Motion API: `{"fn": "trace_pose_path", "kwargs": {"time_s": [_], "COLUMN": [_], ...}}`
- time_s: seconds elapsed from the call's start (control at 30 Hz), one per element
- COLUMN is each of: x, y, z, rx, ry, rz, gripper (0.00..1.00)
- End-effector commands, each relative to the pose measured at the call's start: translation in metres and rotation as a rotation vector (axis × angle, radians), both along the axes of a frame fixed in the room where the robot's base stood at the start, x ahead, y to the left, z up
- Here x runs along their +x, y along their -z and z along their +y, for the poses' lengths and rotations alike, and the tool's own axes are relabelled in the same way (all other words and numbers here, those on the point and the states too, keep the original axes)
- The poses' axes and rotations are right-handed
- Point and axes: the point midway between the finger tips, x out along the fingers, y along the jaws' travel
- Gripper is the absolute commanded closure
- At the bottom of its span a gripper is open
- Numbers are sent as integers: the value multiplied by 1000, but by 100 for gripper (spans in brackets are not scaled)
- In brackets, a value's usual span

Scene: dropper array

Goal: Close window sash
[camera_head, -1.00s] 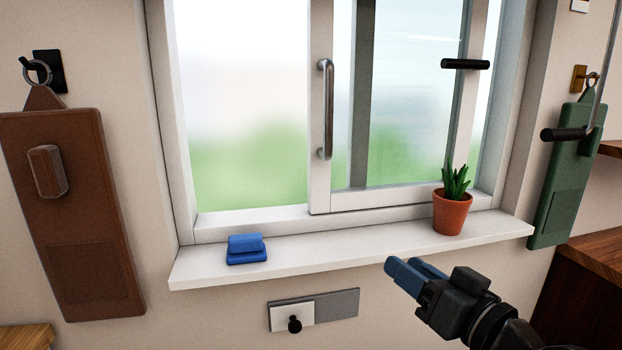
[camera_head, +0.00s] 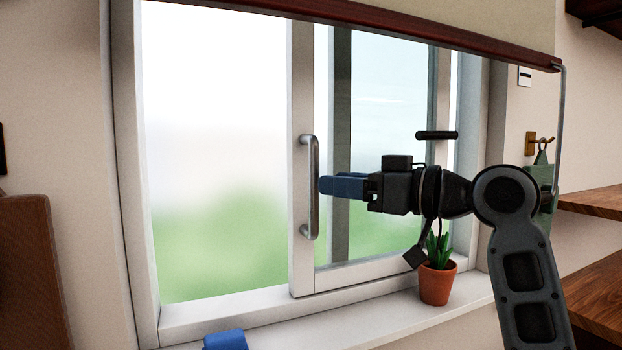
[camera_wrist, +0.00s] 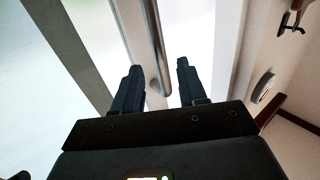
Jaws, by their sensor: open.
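The window sash (camera_head: 302,262) is a white sliding frame with glass, standing to the right in the window, with the left half of the opening uncovered by it. Its grey vertical bar handle (camera_head: 309,188) is on the sash's left upright. My gripper (camera_head: 323,187) is at mid-height of the handle, just to its right in the head view, pointing left. In the wrist view the handle (camera_wrist: 156,45) runs down between the two open blue fingers of my gripper (camera_wrist: 158,82). I cannot tell whether either finger touches it.
A potted plant (camera_head: 437,283) stands on the sill (camera_head: 385,310) below my arm. A blue object (camera_head: 226,340) sits on the sill at the left. A blind with a dark red bottom bar (camera_head: 420,28) hangs above. Wooden shelves (camera_head: 590,203) are at the right.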

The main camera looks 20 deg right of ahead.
Motion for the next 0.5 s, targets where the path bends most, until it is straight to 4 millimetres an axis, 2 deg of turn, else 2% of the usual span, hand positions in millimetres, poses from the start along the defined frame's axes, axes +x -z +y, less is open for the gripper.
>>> {"fn": "trace_pose_path", "kwargs": {"time_s": [0.3,0.5], "x": [38,45], "y": [-1,0], "z": [25,31], "rx": [1,1], "ry": [0,0], "rz": [-1,-1], "gripper": [58,58]}}
